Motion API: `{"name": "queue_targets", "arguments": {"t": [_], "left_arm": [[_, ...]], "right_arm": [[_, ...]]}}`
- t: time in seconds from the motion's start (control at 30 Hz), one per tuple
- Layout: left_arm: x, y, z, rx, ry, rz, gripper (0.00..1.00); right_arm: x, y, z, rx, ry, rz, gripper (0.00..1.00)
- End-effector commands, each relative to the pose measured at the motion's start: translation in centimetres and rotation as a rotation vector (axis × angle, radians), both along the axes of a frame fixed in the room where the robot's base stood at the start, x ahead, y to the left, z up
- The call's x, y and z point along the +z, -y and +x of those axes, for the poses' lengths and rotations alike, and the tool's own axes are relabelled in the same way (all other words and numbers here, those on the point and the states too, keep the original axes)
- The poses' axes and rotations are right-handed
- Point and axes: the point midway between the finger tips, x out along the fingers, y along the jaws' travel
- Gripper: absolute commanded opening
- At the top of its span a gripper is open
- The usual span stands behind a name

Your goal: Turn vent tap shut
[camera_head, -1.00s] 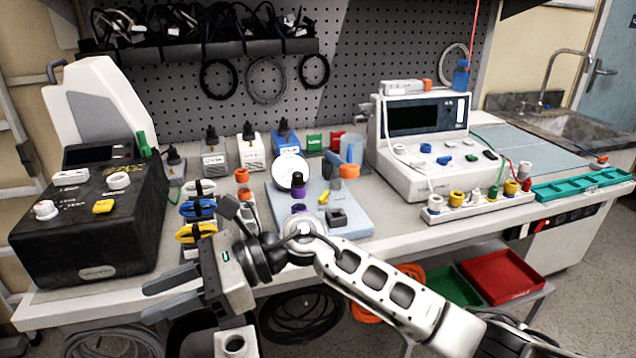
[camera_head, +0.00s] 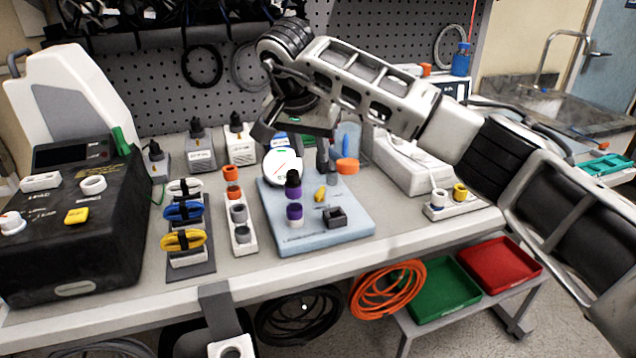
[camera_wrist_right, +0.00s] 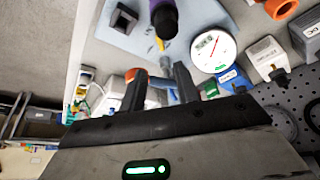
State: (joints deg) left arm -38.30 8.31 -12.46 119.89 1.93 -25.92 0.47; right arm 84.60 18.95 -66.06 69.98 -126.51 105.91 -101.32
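The small yellow tap handle (camera_head: 320,194) sits on the pale blue board (camera_head: 345,230), and I take it to be the vent tap. It stands slanted beside a purple-banded post with a black top (camera_head: 293,185). In the wrist view the yellow handle (camera_wrist_right: 160,44) shows just beyond the fingers, partly hidden by the purple post (camera_wrist_right: 165,20). My right gripper (camera_head: 327,170) hangs over the back of the board, fingers downward. Its two fingers (camera_wrist_right: 160,75) are apart with nothing between them. No contact with the handle shows. My left gripper is not in view.
A round white gauge (camera_head: 282,167) stands close left of my right fingers. An orange-capped piece (camera_head: 347,166) stands close right. A dark square block (camera_head: 335,218) is at the board's front. A rack with coloured clips (camera_head: 183,212) lies left.

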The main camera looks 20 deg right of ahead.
Motion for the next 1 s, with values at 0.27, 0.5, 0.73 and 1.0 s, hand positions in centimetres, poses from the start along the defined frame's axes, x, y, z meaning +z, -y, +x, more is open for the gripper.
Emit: {"name": "queue_targets", "arguments": {"t": [0.27, 0.5, 0.73, 1.0], "left_arm": [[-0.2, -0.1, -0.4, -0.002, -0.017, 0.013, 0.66], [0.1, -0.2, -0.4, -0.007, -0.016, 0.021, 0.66], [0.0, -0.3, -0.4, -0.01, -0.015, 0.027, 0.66], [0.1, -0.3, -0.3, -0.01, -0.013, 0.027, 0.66]], "right_arm": [[-5.8, 1.4, 1.8, -0.003, -0.006, 0.003, 0.32], [-9.4, 2.3, 3.0, -0.002, -0.004, 0.004, 0.32], [-10.7, 2.6, 3.4, 0.0, -0.001, 0.004, 0.32], [-10.7, 2.7, 3.5, 0.0, 0.0, 0.004, 0.26]]}}
